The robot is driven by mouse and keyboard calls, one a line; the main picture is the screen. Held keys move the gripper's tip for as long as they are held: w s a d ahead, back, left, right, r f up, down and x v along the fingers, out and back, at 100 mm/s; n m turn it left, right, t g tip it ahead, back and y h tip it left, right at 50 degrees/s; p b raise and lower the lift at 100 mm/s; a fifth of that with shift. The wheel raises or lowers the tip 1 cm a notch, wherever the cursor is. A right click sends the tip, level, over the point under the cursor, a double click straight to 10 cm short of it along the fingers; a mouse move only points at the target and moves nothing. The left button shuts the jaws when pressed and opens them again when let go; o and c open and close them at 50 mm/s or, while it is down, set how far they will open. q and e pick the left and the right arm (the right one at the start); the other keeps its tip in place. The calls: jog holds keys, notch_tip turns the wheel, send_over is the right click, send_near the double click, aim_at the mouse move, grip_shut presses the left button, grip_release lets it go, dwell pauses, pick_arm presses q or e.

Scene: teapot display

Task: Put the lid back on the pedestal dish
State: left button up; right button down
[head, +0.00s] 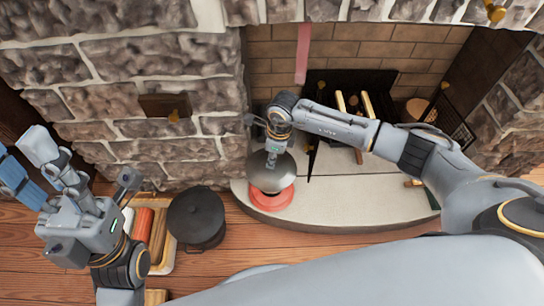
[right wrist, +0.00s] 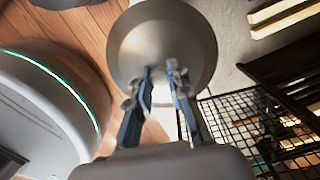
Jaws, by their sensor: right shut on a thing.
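My right gripper (head: 275,152) is shut on the grey round lid (head: 270,172), by its top. The right wrist view shows the fingers (right wrist: 160,80) closed at the lid (right wrist: 165,35). The lid is above the red pedestal dish (head: 270,200), on the pale stone hearth (head: 350,205). The lid hides most of the dish, and I cannot tell whether they touch. My left gripper (head: 28,165) is at the left, away from the dish, with its fingers apart and nothing visible between them.
A dark lidded pot (head: 196,215) stands on the wooden floor left of the hearth. A tray (head: 165,262) with an orange roll is beside it. A fireplace with logs and a black mesh screen (head: 450,120) is behind. The stone wall is close on the left.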

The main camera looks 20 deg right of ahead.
jog(key=c, duration=0.7)
grip_release()
